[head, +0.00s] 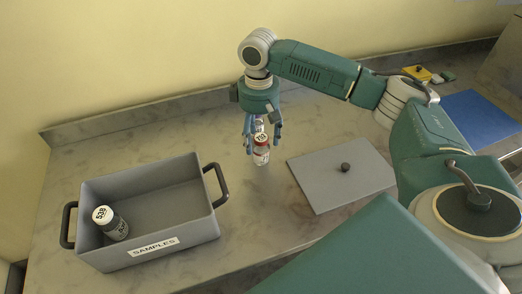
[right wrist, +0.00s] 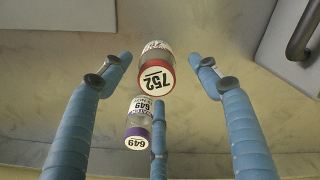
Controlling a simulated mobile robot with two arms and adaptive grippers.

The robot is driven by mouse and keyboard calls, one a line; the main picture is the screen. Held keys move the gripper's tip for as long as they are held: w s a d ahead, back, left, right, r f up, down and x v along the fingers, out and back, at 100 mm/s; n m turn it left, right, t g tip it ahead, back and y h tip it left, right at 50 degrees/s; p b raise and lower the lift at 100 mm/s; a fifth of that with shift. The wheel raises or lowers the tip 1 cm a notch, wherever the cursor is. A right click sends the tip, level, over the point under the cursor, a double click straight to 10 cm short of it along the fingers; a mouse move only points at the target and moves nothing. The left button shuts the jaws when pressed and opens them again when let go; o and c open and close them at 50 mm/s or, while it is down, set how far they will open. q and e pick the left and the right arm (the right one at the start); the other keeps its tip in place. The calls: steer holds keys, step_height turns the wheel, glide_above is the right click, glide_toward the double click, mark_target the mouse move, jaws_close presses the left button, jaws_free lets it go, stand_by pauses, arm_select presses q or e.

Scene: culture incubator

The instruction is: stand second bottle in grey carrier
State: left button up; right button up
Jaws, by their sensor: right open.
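The grey carrier (head: 205,205), labelled SAMPLES, stands open at the left. A black-and-white bottle marked 538 (head: 110,223) stands in its left end. My right gripper (head: 262,136) is open and points down between the carrier and the lid. In the right wrist view a red-capped bottle marked 752 (right wrist: 156,78) appears between the blue fingers (right wrist: 160,62); I see no finger closed on it. It also shows in the head view (head: 261,157). A purple-capped bottle marked 649 (right wrist: 138,130) stands close by, near the third finger. My left gripper is out of view.
A flat grey lid with a black knob (head: 340,178) lies right of the bottles. A blue mat (head: 480,117) and small yellow and green items (head: 418,73) lie at the far right. The back ledge runs behind the bottles. The carrier's right part is empty.

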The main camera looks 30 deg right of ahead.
mark_target(261, 152)
steer(key=shift+s+d+f+p, duration=0.1)
steer(key=shift+f+p, duration=0.25)
steer(key=shift+f, duration=1.35)
steer(key=shift+s+d+f+p, duration=0.1)
steer(key=shift+f+p, duration=0.25)
steer(key=shift+f, duration=1.35)
steer(key=c, duration=1.4)
steer(key=shift+r, duration=0.1)
